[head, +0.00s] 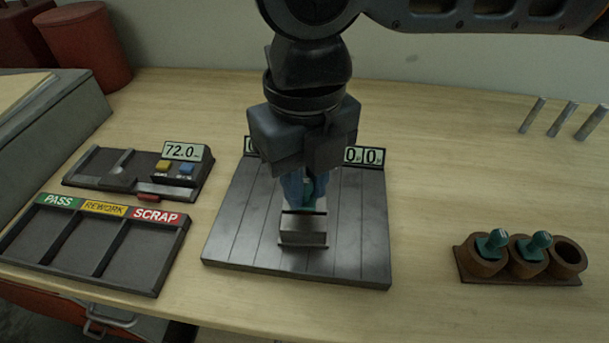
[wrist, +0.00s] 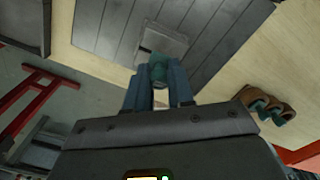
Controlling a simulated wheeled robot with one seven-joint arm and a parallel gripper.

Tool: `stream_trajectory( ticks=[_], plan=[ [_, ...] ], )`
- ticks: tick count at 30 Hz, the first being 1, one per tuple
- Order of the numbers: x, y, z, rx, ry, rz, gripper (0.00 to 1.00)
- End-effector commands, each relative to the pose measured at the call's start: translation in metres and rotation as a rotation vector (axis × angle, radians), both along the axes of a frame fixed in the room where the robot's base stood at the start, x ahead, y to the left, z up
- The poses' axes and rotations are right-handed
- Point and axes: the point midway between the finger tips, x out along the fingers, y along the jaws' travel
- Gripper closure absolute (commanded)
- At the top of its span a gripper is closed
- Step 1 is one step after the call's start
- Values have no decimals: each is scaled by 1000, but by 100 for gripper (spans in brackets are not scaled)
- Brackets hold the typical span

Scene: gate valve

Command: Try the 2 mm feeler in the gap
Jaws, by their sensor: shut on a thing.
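My gripper (head: 303,197) is shut on a teal feeler (wrist: 157,72), seen between its blue fingers in the wrist view. The gripper points down over a grey metal gap block (head: 303,239), which stands on a dark slatted plate (head: 240,235). The feeler's lower end is at the top of the block in the head view; whether it is inside the gap or just above it, I cannot tell. Two more teal feelers (head: 491,243) (head: 531,246) sit in the brown rack (head: 483,272) at the right. The rack's right-hand socket (head: 569,257) is empty.
A tray (head: 120,252) marked PASS, REWORK and SCRAP lies at the left, its compartments empty. Behind it is a gauge reading 72.0 (head: 182,152). A display (head: 366,156) stands at the plate's back edge, partly hidden. Three metal pins (head: 561,119) are at the back right.

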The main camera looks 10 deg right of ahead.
Motion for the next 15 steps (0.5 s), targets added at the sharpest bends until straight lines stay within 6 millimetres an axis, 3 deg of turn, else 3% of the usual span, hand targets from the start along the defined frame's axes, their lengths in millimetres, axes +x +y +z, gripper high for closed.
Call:
stream_trajectory(
  ticks=[15],
  plan=[
    [0,0,-6,0,1,0,100]
  ],
)
